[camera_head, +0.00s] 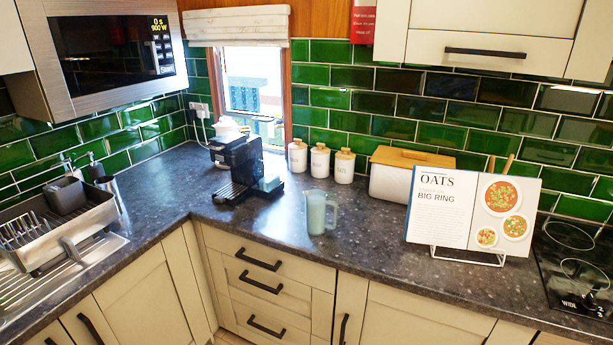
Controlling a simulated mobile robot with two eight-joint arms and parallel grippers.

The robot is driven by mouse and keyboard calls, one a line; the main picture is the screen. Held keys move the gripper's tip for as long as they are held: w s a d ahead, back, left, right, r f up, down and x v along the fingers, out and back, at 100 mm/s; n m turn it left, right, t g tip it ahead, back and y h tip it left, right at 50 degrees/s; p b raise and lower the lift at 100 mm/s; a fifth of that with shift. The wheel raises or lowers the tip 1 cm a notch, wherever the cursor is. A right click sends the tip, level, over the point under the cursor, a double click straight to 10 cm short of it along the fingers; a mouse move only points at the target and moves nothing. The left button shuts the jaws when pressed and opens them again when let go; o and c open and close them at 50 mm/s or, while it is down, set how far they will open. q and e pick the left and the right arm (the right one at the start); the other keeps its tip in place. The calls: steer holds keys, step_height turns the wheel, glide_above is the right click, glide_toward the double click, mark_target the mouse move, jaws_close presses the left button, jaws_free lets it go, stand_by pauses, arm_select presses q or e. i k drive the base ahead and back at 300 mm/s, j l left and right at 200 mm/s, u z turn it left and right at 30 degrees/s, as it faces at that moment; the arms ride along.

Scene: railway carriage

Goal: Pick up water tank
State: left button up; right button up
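A black coffee machine (236,158) stands on the dark counter near the corner, below the window. A small translucent bluish-green part (270,184) shows low at its right side; it may be the water tank, but I cannot tell whether it is attached. A translucent pale-green jug (317,213) with a handle on its right stands upright on the counter, to the right of the machine and nearer the front edge. I cannot tell for certain which of these is the water tank. Neither of my grippers is in view.
Several white canisters (320,162) and a white bread bin (388,181) with a wooden lid stand along the wall. An open cookbook (440,215) on a stand and a hob (572,265) are at right. A dish rack (65,230) is at left. The counter around the jug is clear.

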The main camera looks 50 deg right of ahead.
mark_target(268, 163)
steer(key=z, duration=1.55)
steer(key=i+j, duration=0.7)
steer(key=i+u, duration=0.05)
steer(key=i, duration=0.05)
